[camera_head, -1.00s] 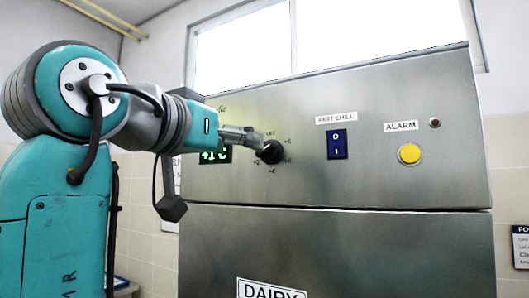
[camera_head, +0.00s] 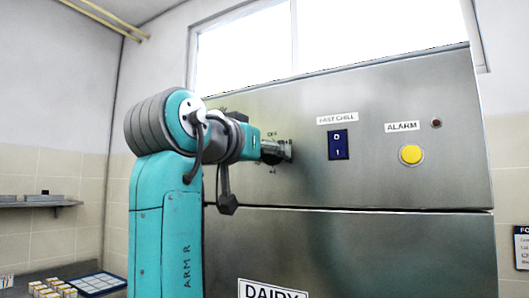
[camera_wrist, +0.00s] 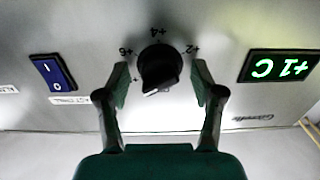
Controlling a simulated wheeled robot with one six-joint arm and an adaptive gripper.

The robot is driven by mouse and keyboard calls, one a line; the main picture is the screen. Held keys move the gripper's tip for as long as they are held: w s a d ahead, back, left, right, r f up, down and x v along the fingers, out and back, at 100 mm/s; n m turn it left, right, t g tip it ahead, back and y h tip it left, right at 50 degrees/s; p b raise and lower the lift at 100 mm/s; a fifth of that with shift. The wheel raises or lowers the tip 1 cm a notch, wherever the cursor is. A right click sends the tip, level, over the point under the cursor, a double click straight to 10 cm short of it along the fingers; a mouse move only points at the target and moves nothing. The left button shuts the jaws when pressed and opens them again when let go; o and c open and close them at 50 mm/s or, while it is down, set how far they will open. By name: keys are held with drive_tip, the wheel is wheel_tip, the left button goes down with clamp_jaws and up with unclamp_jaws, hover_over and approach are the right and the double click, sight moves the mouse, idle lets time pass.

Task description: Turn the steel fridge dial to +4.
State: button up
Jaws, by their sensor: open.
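The fridge dial is a round black knob (camera_wrist: 160,66) on the steel front. In the wrist view, which shows the panel upside down, +6, +4 and +2 are printed left, above and right of it. A pale mark shows on the knob's lower edge, away from the +4. My gripper (camera_wrist: 160,83) is open, with one finger on each side of the dial and a visible gap to each. In the head view my gripper (camera_head: 284,150) is at the panel and largely hides the dial.
A blue FAST CHILL rocker switch (camera_head: 338,145), a yellow ALARM button (camera_head: 411,154) and a small red lamp (camera_head: 436,123) are on the panel to the right. A DAIRY label (camera_head: 272,289) is on the door below. A shelf (camera_head: 38,203) and small boxes (camera_head: 50,289) are at left.

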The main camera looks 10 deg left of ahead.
drive_tip(key=c, duration=1.1)
drive_tip(key=shift+c, duration=0.2)
drive_tip(key=shift+m, duration=0.4)
drive_tip(key=m, duration=0.5)
drive_tip(key=shift+m, duration=0.3)
drive_tip(key=m, duration=0.5)
drive_tip(key=shift+a, duration=0.1)
drive_tip(key=m, duration=0.6)
drive_tip(key=shift+r+m, duration=0.1)
drive_tip(key=shift+m, duration=0.3)
drive_tip(key=m, duration=0.5)
drive_tip(key=shift+m, duration=0.4)
